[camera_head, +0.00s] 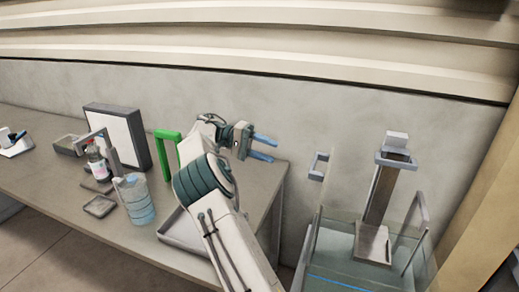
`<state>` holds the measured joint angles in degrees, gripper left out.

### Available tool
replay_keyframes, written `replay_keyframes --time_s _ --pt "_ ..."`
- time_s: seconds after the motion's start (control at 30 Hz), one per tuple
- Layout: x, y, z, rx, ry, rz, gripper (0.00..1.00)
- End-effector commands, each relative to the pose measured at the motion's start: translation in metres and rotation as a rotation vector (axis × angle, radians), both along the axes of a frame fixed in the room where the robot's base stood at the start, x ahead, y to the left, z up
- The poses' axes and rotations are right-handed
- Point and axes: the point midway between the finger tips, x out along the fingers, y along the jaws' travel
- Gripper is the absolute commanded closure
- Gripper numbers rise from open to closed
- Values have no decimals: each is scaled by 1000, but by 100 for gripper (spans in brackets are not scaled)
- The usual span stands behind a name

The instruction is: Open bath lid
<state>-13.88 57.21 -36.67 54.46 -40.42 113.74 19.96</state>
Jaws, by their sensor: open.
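A clear-walled tank (334,246), which looks like the bath, stands at the lower right, with a blue line low on its front. A grey bracket-shaped handle (318,166) shows above its back left side. I cannot tell whether this handle belongs to the lid, or make out the lid's outline. My gripper (275,151) has blue fingers spread apart with nothing between them. It is above the table's right end, left of the grey handle and apart from it.
The table (50,170) at left carries a water jug (136,198), a bottle (97,160), a white panel (120,135), a green frame (167,134) and a tray (181,232). A wall (300,115) runs behind.

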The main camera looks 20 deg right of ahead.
Motion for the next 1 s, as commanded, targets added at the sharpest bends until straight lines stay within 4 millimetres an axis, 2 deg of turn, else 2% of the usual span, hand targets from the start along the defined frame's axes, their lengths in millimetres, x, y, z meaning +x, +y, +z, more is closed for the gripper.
replay_keyframes --time_s 0.2,0.4,0.87,1.0 --pt "12 12 5 -4 2 1 58" --pt "16 17 5 -2 3 2 58" --pt "16 16 5 0 0 2 58" --pt "8 8 10 51 -12 1 58"
